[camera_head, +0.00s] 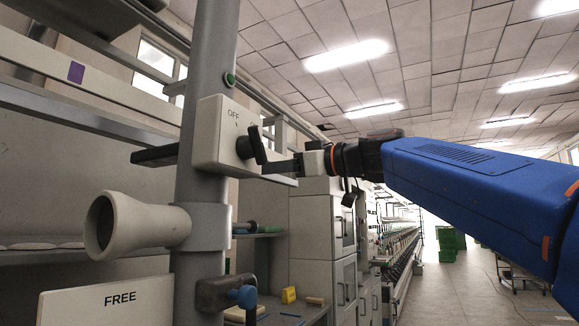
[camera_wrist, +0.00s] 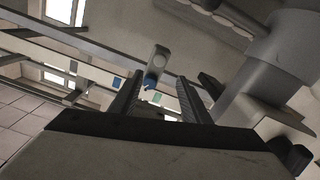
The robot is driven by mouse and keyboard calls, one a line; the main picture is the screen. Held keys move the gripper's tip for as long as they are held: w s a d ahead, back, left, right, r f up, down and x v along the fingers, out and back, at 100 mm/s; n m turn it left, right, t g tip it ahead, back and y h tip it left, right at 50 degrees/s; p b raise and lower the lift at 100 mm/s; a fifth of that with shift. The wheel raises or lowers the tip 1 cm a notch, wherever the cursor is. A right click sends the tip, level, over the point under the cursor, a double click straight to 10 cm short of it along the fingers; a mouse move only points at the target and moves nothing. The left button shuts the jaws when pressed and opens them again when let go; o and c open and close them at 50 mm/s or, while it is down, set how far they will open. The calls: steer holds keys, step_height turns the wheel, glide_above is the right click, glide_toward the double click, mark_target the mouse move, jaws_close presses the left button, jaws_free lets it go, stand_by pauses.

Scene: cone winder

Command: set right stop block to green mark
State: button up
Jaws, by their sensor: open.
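In the wrist view a small pale block (camera_wrist: 157,62) with a blue part at its lower end shows beyond and between my fingers. It looks like a stop block on a long rail (camera_wrist: 88,45); whether it is the right one I cannot tell. In the head view my gripper (camera_head: 283,166) is beside the switch box marked OFF (camera_head: 213,150); the block cannot be made out there.
A thick grey post (camera_head: 203,215) stands close to my gripper and carries the switch box, a pale cup (camera_head: 112,226) and a dark clamp with a blue knob (camera_head: 242,296). A FREE sign (camera_head: 105,302) is below. An open aisle (camera_head: 455,285) lies right.

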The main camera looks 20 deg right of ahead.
steer(key=shift+v, duration=2.7)
